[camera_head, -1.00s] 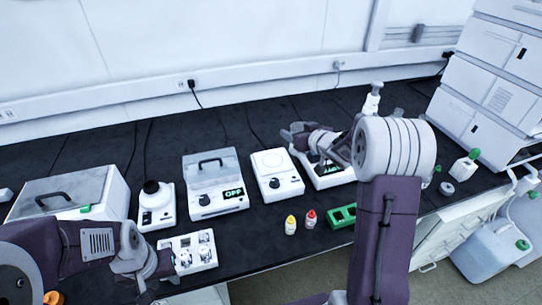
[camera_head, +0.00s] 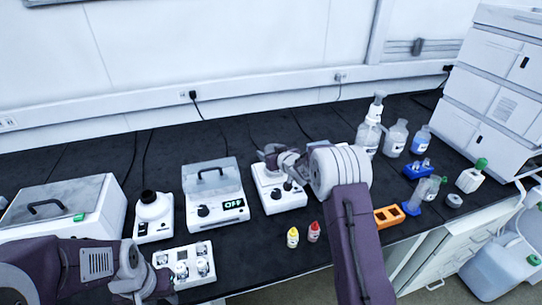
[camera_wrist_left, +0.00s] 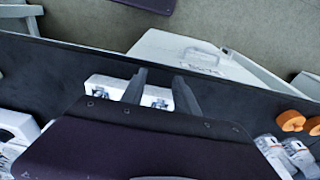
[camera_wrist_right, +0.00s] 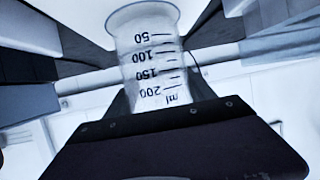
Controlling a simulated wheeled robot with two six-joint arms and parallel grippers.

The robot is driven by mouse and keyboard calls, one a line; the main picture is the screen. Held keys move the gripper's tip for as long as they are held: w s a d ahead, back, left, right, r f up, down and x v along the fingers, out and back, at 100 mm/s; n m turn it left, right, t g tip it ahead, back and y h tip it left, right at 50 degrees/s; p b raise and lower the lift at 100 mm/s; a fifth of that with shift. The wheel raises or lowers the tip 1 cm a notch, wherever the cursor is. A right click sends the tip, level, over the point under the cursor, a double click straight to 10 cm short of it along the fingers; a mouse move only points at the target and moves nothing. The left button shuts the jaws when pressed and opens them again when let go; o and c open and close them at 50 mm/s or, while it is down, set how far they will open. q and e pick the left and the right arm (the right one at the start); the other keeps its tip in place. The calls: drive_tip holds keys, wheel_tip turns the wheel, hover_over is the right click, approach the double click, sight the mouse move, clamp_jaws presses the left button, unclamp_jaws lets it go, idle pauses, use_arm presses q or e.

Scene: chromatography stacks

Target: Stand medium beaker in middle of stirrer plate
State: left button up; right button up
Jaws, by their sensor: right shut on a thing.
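The medium beaker (camera_wrist_right: 152,55), clear glass with black volume marks, shows in the right wrist view between the fingers of my right gripper (camera_wrist_right: 148,40). In the head view my right gripper (camera_head: 275,154) is over the stirrer plate (camera_head: 281,201), a white box with a dark knob. The gripper and arm hide most of its round top. I cannot tell whether the beaker touches it. My left gripper (camera_head: 168,285) is at the lower left, beside a white vial rack (camera_head: 165,259). In the left wrist view its fingers (camera_wrist_left: 160,82) are apart and empty.
A box with a lit OFF display (camera_head: 213,193) stands left of the stirrer plate. Yellow-capped (camera_head: 292,238) and red-capped (camera_head: 314,232) bottles stand in front. An orange rack (camera_head: 388,216) and glass bottles (camera_head: 396,138) are to the right.

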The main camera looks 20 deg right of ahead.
drive_tip(key=shift+w+f, duration=0.1)
drive_tip(key=shift+f, duration=0.2)
drive_tip(key=o, duration=1.6)
drive_tip(key=shift+f, duration=0.15)
drive_tip(key=shift+c, duration=0.2)
drive_tip(key=shift+r, duration=0.3)
drive_tip(key=v, duration=1.2)
drive_tip(key=shift+f+p, duration=0.15)
drive_tip(key=shift+p, duration=0.15)
